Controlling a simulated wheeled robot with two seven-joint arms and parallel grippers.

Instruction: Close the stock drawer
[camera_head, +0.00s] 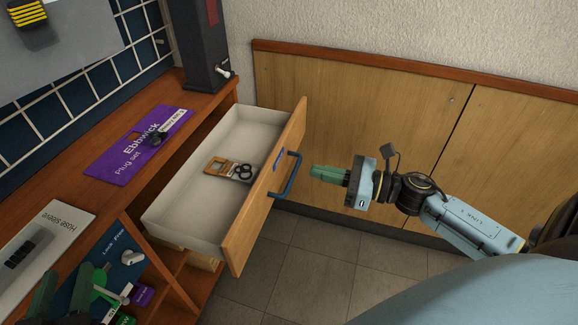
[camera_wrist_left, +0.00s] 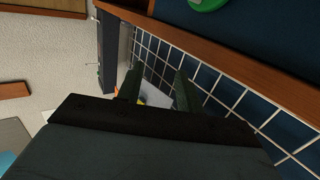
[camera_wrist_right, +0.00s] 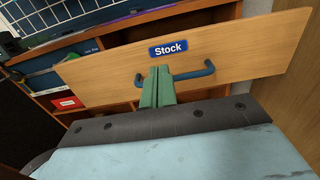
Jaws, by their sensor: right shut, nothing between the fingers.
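The stock drawer (camera_head: 250,215) stands pulled out of the wooden bench, its white tray exposed. Its wooden front also fills the right wrist view (camera_wrist_right: 225,62), with a blue "Stock" label (camera_wrist_right: 168,50). A blue bar handle (camera_head: 288,178) is on the front. My right gripper (camera_head: 313,172) is shut and empty, its green fingertips pointing at the handle from outside. In the right wrist view the fingers (camera_wrist_right: 157,78) overlap the handle's middle; I cannot tell if they touch. My left gripper (camera_wrist_left: 158,88) is open, fingers apart, over the bench's left end.
A tan package (camera_head: 228,169) lies in the drawer. A purple "Plug set" mat (camera_head: 125,150) and a white "Hose Sleeve" card (camera_head: 55,238) lie on the bench top. A dark tower (camera_head: 198,45) stands behind. The tiled floor (camera_head: 290,265) before the drawer is clear.

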